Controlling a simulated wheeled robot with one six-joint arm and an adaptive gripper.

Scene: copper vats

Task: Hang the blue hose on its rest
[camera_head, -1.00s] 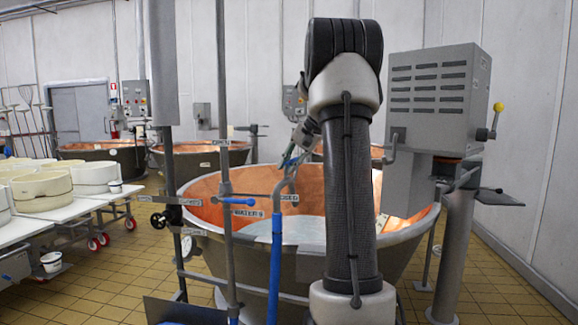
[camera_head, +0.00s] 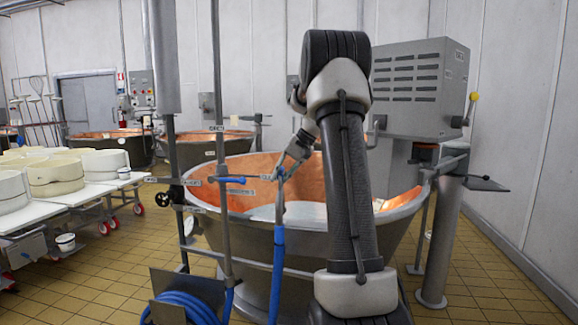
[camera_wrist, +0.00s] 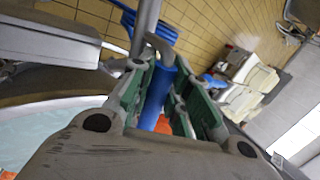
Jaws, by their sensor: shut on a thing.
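The blue hose (camera_head: 277,265) hangs in front of the large copper vat, with a bare grey metal pipe (camera_head: 279,208) at its top. My gripper (camera_head: 287,166) is at the upper end of this pipe, in front of the vat's copper inside. In the wrist view the green-padded fingers of my gripper (camera_wrist: 160,92) are closed around the blue hose (camera_wrist: 155,100), and a curved grey pipe end (camera_wrist: 160,45) sticks out beyond them. More blue hose (camera_head: 185,305) lies coiled at a grey plate at lower left. I cannot make out the rest clearly.
A grey upright pole (camera_head: 221,130) with a blue valve handle (camera_head: 230,180) and labels stands just left of my gripper. The copper vat (camera_head: 385,240) is behind it. A grey machine box (camera_head: 420,90) stands at right. Tables with white cheese moulds (camera_head: 55,175) are at left.

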